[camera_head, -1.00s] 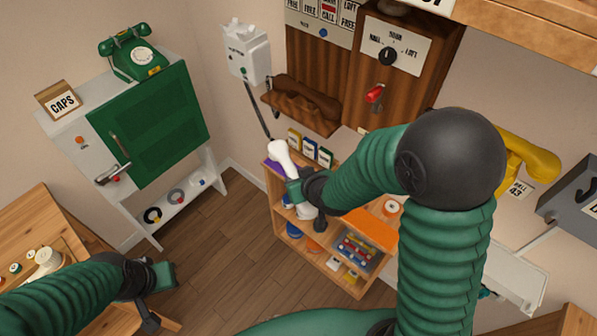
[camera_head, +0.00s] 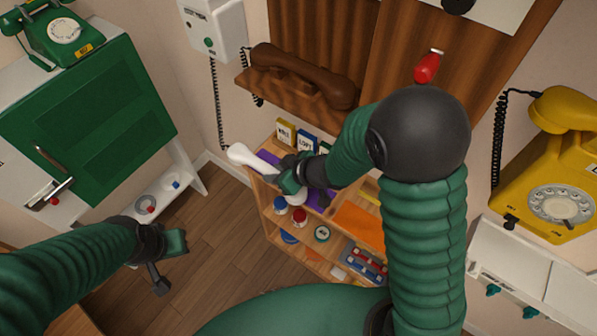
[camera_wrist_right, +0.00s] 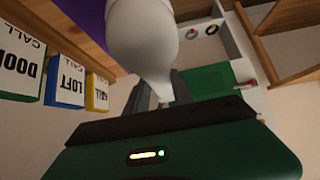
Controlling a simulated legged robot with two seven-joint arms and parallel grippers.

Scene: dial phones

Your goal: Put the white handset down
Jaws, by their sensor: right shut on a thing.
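The white handset (camera_head: 250,160) is in the jaws of my right gripper (camera_head: 285,178), at the purple patch (camera_head: 271,158) on top of the wooden shelf unit. It lies slanted, one end pointing up-left; my gripper hides part of it. I cannot tell whether it touches the shelf top. In the right wrist view the handset (camera_wrist_right: 143,35) fills the upper middle, with the purple patch (camera_wrist_right: 84,12) beside it. The white wall phone (camera_head: 215,25) hangs at the upper left, with a dark cord below it. My left gripper (camera_head: 172,262) is empty and open, low at the left.
Several small cards, including a yellow one (camera_head: 285,133), stand behind the handset. An orange patch (camera_head: 357,223) lies right of it. A brown handset (camera_head: 305,73) rests on a wall ledge. A yellow phone (camera_head: 555,170) is at the right, a green cabinet (camera_head: 90,115) at the left.

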